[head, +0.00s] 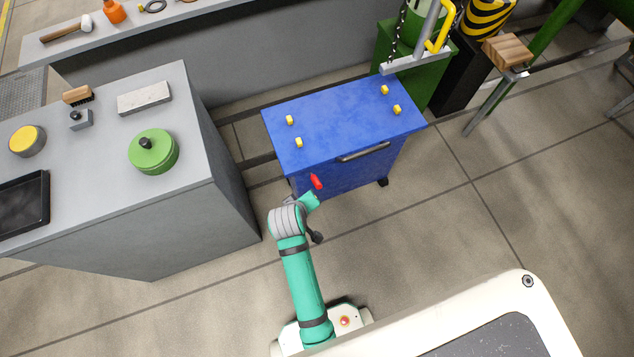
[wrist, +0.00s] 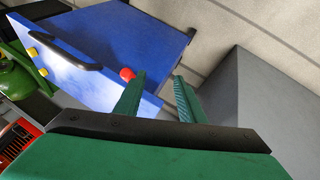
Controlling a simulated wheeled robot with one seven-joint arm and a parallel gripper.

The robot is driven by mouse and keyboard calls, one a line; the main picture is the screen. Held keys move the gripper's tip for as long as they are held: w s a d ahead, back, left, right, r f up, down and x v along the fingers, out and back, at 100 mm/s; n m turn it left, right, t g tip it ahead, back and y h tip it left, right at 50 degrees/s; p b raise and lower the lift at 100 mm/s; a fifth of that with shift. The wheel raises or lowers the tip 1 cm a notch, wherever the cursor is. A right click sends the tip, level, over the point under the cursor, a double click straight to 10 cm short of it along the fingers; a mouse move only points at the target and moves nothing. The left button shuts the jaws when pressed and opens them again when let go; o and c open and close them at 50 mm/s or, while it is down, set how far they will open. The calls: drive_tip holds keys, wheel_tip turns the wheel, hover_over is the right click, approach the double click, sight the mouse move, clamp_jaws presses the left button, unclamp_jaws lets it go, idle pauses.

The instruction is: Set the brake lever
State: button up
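The brake lever is a red-ended handle (head: 316,181) on the near side of the blue cart (head: 340,122), close to its left corner. In the wrist view its rounded red end (wrist: 127,74) shows just left of the left finger, in front of the blue panel. My gripper (wrist: 160,78) is open with nothing between its two green fingers. In the head view my gripper (head: 311,199) is just below the red handle. I cannot tell whether a finger touches it. The lever's shaft and mount are hidden.
The blue cart has a dark handle (head: 363,152), several yellow pegs on top and a dark caster (head: 383,182). A grey bench (head: 190,205) with a green lidded pot (head: 153,152) stands to the left. A green bin and yellow-handled hoist part stand behind. Floor at right is clear.

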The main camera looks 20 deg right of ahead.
sight(316, 183)
drive_tip(key=shift+w+d+r+g, duration=1.95)
drive_tip(key=shift+w+r, duration=0.6)
drive_tip(key=shift+r, duration=0.4)
drive_tip(key=shift+x, duration=4.7)
clamp_jaws()
